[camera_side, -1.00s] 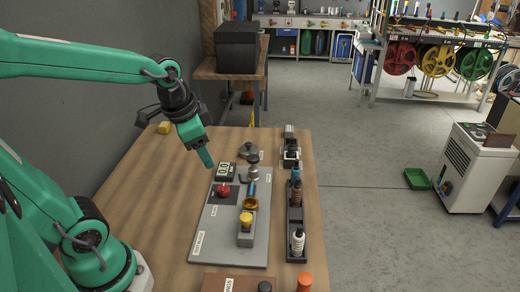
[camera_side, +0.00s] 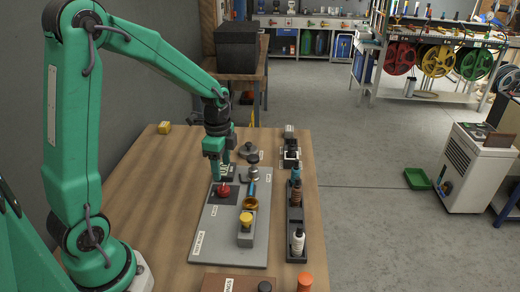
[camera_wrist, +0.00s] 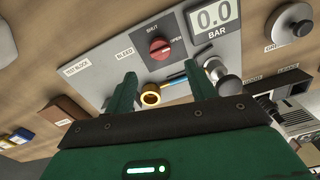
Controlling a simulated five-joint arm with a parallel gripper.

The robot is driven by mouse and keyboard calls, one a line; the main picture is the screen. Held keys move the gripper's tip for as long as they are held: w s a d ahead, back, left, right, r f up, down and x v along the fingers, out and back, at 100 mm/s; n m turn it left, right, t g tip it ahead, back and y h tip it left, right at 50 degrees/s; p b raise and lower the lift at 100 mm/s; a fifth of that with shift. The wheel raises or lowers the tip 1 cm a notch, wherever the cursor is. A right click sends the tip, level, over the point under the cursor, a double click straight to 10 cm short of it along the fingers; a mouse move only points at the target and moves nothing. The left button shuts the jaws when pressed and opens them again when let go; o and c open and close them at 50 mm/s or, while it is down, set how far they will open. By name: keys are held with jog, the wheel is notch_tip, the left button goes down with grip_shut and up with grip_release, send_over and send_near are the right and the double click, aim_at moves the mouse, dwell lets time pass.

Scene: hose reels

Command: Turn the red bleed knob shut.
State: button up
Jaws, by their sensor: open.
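The red bleed knob (camera_side: 224,190) sits on the grey test block panel (camera_side: 207,238), at its far left. In the wrist view the knob (camera_wrist: 160,48) is round with a bar across it, between the words SHUT and OPEN; I cannot tell exactly where it points. My gripper (camera_side: 219,174) points down just above and behind the knob, apart from it as far as I can see. In the wrist view my gripper (camera_wrist: 163,76) has two green fingers spread wide with nothing between them. The knob lies beyond the fingertips in that view.
A gauge (camera_wrist: 213,20) next to the knob reads 0.0 BAR.

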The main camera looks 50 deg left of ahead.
aim_at(224, 187)
jog(key=shift+f, duration=0.25)
jog(key=shift+f, duration=3.75)
jog(key=c, duration=1)
